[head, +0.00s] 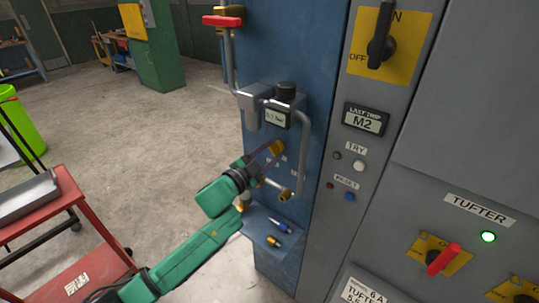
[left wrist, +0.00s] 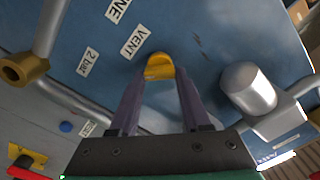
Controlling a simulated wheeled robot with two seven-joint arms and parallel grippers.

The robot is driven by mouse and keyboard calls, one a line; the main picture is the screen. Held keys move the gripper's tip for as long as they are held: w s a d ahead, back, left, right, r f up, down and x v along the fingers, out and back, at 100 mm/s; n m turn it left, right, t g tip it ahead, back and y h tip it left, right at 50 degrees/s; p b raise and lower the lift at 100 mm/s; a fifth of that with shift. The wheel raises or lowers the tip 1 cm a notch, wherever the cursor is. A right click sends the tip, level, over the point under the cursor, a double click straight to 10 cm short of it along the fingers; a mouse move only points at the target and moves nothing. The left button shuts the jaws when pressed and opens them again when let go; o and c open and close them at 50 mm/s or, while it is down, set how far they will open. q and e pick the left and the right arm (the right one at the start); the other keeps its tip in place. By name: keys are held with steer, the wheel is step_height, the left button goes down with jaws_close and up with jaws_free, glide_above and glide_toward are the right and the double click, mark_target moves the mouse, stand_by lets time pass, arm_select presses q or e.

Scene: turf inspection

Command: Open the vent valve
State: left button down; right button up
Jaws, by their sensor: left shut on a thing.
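The vent valve's yellow knob (left wrist: 159,66) sits on the blue panel beside a label reading VENT (left wrist: 133,43) in the left wrist view. In the head view the knob (head: 277,147) is at the tip of my left gripper (head: 272,150). My left gripper (left wrist: 160,78) is shut on the knob, with one finger on each side of it. The fingers partly cover the knob's sides. My right gripper is in neither view.
A red-handled valve (head: 222,21) is higher up. A small shelf (head: 262,222) with loose parts is below. A red cart (head: 60,232) stands at left.

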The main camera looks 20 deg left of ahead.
arm_select(q)
steer(key=m+b, duration=0.1)
steer(key=m, duration=0.3)
steer(key=shift+f+m, duration=0.15)
steer(key=shift+m, duration=0.15)
steer(key=m+b, duration=0.1)
steer(key=m, duration=0.3)
stand_by(0.4)
steer(key=shift+c, duration=1.8)
jaws_free()
steer(key=shift+d, duration=0.1)
steer(key=b+v, duration=0.3)
steer(key=v, duration=1.1)
steer(key=shift+s+b, duration=0.25)
steer(key=shift+b, duration=0.1)
